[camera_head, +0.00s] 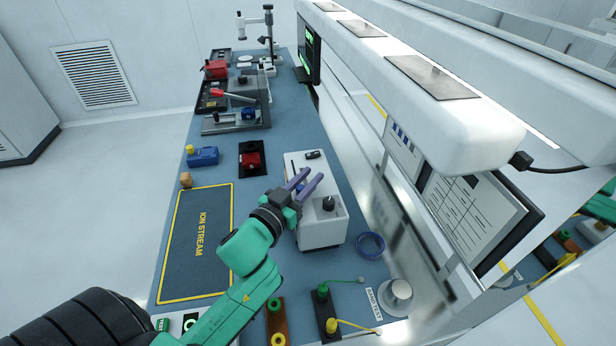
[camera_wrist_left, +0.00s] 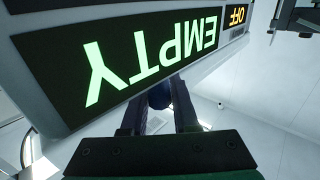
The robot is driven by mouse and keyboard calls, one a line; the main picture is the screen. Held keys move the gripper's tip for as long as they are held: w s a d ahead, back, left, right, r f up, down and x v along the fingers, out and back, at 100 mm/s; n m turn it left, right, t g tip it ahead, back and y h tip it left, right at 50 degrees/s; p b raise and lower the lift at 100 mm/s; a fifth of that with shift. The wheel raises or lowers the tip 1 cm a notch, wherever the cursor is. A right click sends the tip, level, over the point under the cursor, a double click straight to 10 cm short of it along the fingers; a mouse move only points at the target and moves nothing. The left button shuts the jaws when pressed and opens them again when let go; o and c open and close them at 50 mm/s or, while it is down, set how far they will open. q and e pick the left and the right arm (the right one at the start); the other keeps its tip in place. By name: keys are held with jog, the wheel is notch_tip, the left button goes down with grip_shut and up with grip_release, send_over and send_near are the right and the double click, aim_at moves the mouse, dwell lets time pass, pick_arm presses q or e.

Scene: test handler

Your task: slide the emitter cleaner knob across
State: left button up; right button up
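A white box-shaped unit (camera_head: 322,232) stands on the blue bench, with a black knob (camera_head: 328,203) on its top. I cannot tell for sure whether this is the emitter cleaner knob. My left gripper (camera_head: 306,181) is over the unit's top, its two purple fingers apart, up and left of the black knob. In the left wrist view the fingers (camera_wrist_left: 160,108) are also apart, with a dark blue rounded thing (camera_wrist_left: 160,95) partly visible between them; whether they touch it is unclear. A panel reading EMPTY and OFF (camera_wrist_left: 145,55) fills the upper left there. My right gripper is out of view.
A blue tape ring (camera_head: 370,245) and a white cup (camera_head: 398,292) are right of the unit. A yellow-edged ION STREAM mat (camera_head: 197,270) lies left, clear on top. A red block (camera_head: 250,160) and blue box (camera_head: 203,156) sit farther back. Terminal blocks (camera_head: 325,312) stand in front.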

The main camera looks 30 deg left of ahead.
pick_arm(q)
jog(key=o, duration=0.3)
jog(key=shift+s+r, duration=0.1)
jog(key=shift+s, duration=0.1)
jog(key=shift+s+f, duration=0.2)
jog(key=shift+s, duration=0.15)
jog(key=s, duration=0.2)
jog(key=s+b, duration=0.1)
jog(key=s, duration=0.2)
jog(key=s+a+b, duration=0.1)
jog(key=s, duration=0.2)
jog(key=shift+a, duration=0.1)
jog(key=p, duration=0.2)
send_near(298, 192)
jog(key=shift+s+r, duration=0.25)
jog(key=shift+s, duration=0.1)
